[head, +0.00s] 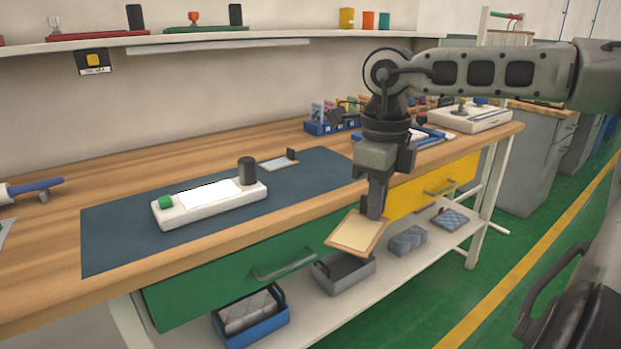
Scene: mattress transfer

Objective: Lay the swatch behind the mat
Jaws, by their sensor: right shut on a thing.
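The swatch (354,234) is a flat, tan square with a brown border. My right gripper (376,207) points down and is shut on its upper right part. The swatch is tilted and hangs in front of the bench's front edge, apart from the bench top. The mat (115,236) is a dark blue sheet lying flat on the wooden bench. My left gripper is not in view.
A white device (211,205) with a green knob and dark cylinder lies on the mat. A small flat plate with a dark tab (280,164) lies near its back edge. Bare wood (180,177) lies behind the mat. A blue bin (330,126) stands beyond.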

